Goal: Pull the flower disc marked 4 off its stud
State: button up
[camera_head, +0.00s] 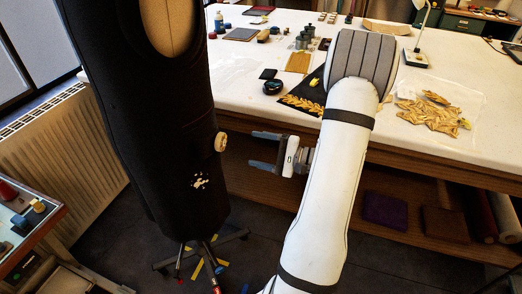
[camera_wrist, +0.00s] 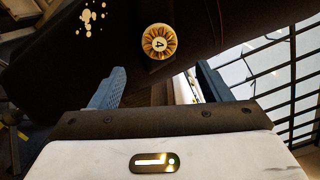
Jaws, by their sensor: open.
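The flower disc marked 4 (camera_wrist: 159,42) is round and gold with a white centre. It sits on the dark garment on the dress form, and in the head view it shows edge-on as a small tan disc (camera_head: 221,142) at the garment's right side. The stud is hidden behind it. My gripper (camera_head: 265,150) is open and empty, to the right of the disc and apart from it, its fingers pointing left. In the wrist view the two blue fingers (camera_wrist: 160,85) stand below the disc with a gap between them.
The black garment (camera_head: 150,120) hangs on a dress form with a wheeled base. White flecks (camera_head: 200,182) mark it below the disc. A white-topped table (camera_head: 240,75) with tools and gold trim stands behind my arm. A radiator (camera_head: 60,155) is at left.

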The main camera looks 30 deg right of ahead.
aim_at(224, 143)
jog(key=x, duration=0.6)
jog(key=shift+a+f+p, duration=0.1)
jog(key=shift+a+p, duration=0.05)
jog(key=shift+p, duration=0.25)
jog(key=shift+b+x, duration=0.55)
jog(key=shift+x, duration=1.1)
jog(key=c, duration=1.3)
jog(key=b+v, duration=0.1)
jog(key=v, duration=0.4)
